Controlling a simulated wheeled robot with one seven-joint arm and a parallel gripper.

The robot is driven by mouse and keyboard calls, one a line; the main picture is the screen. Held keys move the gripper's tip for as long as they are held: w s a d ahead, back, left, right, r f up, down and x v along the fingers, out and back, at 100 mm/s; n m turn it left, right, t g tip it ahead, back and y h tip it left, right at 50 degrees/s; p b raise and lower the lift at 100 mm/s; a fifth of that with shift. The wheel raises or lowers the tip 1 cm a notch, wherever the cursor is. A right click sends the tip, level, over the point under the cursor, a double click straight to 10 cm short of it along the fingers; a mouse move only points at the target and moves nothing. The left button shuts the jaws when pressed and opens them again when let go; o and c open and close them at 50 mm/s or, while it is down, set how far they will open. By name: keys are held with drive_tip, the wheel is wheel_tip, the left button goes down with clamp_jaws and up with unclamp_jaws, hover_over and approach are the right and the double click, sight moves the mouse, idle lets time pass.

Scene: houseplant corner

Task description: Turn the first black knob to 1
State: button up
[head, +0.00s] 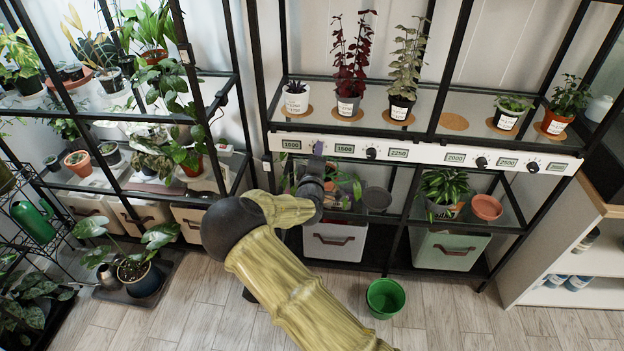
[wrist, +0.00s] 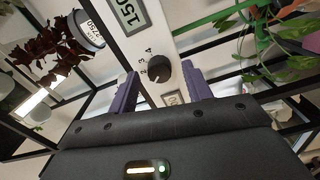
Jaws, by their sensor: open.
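The white control panel (head: 425,154) runs along the shelf edge, with green number displays and black knobs. My gripper (head: 318,148) is in front of its left part and hides the first knob in the head view. In the wrist view, the first black knob (wrist: 160,70) shows with small dial numbers such as 3 and 4 beside it. The knob's pointer setting is too small to tell. My gripper (wrist: 160,76) is open, its two purple fingers on either side of the knob in the picture. I cannot tell whether either finger touches it.
Other black knobs sit further right, one at the middle (head: 371,153) and one beyond it (head: 481,162). Potted plants, including a red-leaved one (head: 350,75), stand on the glass shelf above. Plants and storage bins are below. A green bucket (head: 385,298) stands on the floor.

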drive_tip(key=s, duration=1.6)
drive_tip(key=shift+s+a, duration=0.3)
drive_tip(key=shift+a, duration=0.05)
drive_tip(key=s+d+f+m+g+h, duration=0.25)
drive_tip(key=d+f+m+g, duration=0.25)
drive_tip(key=d+m+g, duration=0.55)
drive_tip(key=s+d+r+m+g+y, duration=0.25)
drive_tip(key=s+d+r, duration=0.3)
drive_tip(key=s, duration=0.35)
drive_tip(key=s+d+r+m+g+y, duration=0.1)
drive_tip(key=s+d+r+m+g, duration=0.15)
drive_tip(key=s+d+r, duration=0.5)
wheel_tip(320, 180, up, 14)
drive_tip(key=a+p, duration=0.2)
drive_tip(key=p, duration=1.4)
drive_tip(key=shift+s+f+p, duration=0.25)
drive_tip(key=shift+s+p, duration=0.1)
drive_tip(key=shift+s, duration=0.1)
